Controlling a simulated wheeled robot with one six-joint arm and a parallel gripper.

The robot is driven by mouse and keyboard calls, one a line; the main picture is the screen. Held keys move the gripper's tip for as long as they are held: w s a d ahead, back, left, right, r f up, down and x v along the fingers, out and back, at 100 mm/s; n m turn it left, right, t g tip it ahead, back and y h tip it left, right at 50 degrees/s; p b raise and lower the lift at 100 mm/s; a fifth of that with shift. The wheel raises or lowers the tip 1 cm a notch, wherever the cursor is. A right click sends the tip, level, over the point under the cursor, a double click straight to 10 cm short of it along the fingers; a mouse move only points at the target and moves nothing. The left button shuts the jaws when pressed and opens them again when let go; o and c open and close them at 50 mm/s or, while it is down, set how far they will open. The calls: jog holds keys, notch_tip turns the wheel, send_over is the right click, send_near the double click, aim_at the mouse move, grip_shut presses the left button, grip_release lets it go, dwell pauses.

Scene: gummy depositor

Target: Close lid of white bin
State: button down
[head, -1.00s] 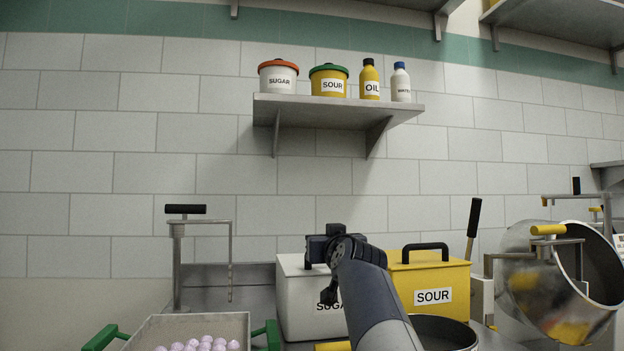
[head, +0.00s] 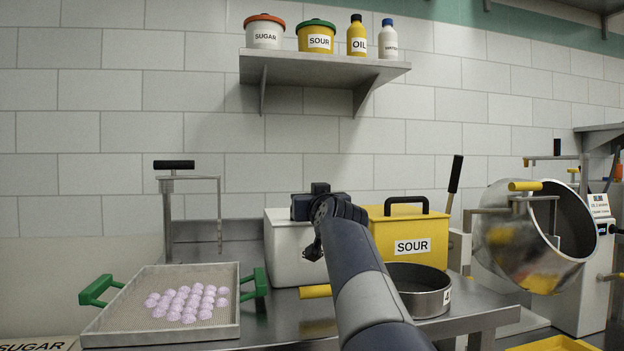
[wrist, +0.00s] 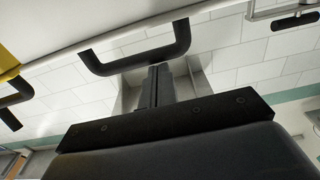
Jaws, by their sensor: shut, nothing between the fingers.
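The white bin (head: 284,258) stands on the steel counter, left of the yellow SOUR bin. My wrist and arm cover its right part and most of its label in the head view. In the wrist view a pale surface (wrist: 65,22) fills the top left, and a black bar handle (wrist: 182,42) sticks out from it. My gripper (wrist: 155,82) is shut and empty, its tips close to that handle; I cannot tell whether they touch. In the head view my gripper (head: 313,250) hangs in front of the white bin. How the lid sits is hidden there.
The yellow SOUR bin (head: 410,226) with a black handle is close on the right, with a dark round pan (head: 425,305) before it. A tray of lilac gummies (head: 150,330) with green handles lies left. A tilted steel drum (head: 505,240) stands at right.

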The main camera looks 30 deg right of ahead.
jog(key=s+a+f+b, duration=0.2)
jog(key=s+f, duration=0.1)
jog(key=s, duration=0.5)
jog(key=s+a+f+b, duration=0.2)
jog(key=s+f+b, duration=0.1)
jog(key=s, duration=0.6)
jog(key=shift+s+a+f, duration=0.2)
jog(key=shift+a, duration=0.05)
dwell(0.4)
jog(key=w+d+r+p, duration=0.2)
jog(key=w+r+p, duration=0.1)
jog(key=w, duration=0.4)
jog(key=w+d+r+p, duration=0.1)
jog(key=w+r+p, duration=0.2)
jog(key=w+r, duration=0.3)
jog(key=shift+p+x, duration=0.3)
jog(key=shift+x, duration=0.65)
jog(key=shift+s+d+f, duration=0.1)
